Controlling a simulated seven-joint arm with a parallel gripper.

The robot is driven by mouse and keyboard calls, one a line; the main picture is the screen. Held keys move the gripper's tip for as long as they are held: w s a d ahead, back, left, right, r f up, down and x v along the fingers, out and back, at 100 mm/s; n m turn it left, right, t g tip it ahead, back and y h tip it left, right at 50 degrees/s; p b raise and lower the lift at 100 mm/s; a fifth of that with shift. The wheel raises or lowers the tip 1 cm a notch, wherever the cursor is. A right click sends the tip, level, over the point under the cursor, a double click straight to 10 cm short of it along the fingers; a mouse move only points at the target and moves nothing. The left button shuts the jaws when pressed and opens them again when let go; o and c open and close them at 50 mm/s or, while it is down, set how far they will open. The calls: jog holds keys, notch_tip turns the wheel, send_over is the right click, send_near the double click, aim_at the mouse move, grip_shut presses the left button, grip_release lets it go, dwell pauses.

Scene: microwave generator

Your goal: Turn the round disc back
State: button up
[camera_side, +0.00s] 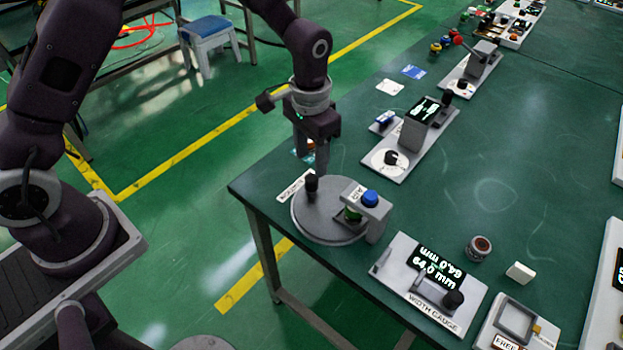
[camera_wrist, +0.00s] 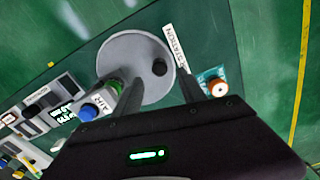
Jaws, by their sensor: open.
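The round disc (camera_side: 315,221) is a flat grey turntable at the near left corner of the green table. A black upright knob (camera_side: 311,184) stands near its rim; disc (camera_wrist: 120,48) and knob (camera_wrist: 159,67) also show in the wrist view. A grey bracket labelled AIR (camera_side: 378,213) with a blue button (camera_side: 370,198) overhangs the disc's right side, above a green part (camera_side: 352,214). My gripper (camera_side: 322,170) is open, pointing down close to the knob. In the wrist view the knob appears between the fingertips (camera_wrist: 160,75); whether they touch it I cannot tell.
A STATION label (camera_side: 291,190) lies beside the disc. The width gauge (camera_side: 430,284) stands to the right, with a small round can (camera_side: 479,248) behind it. A grey device with a dial (camera_side: 415,140) stands farther back. The table's middle right is clear.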

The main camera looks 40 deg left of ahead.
aim_at(311, 178)
notch_tip(311, 178, down, 8)
jog(key=shift+r, duration=0.15)
grip_shut()
dwell(1.4)
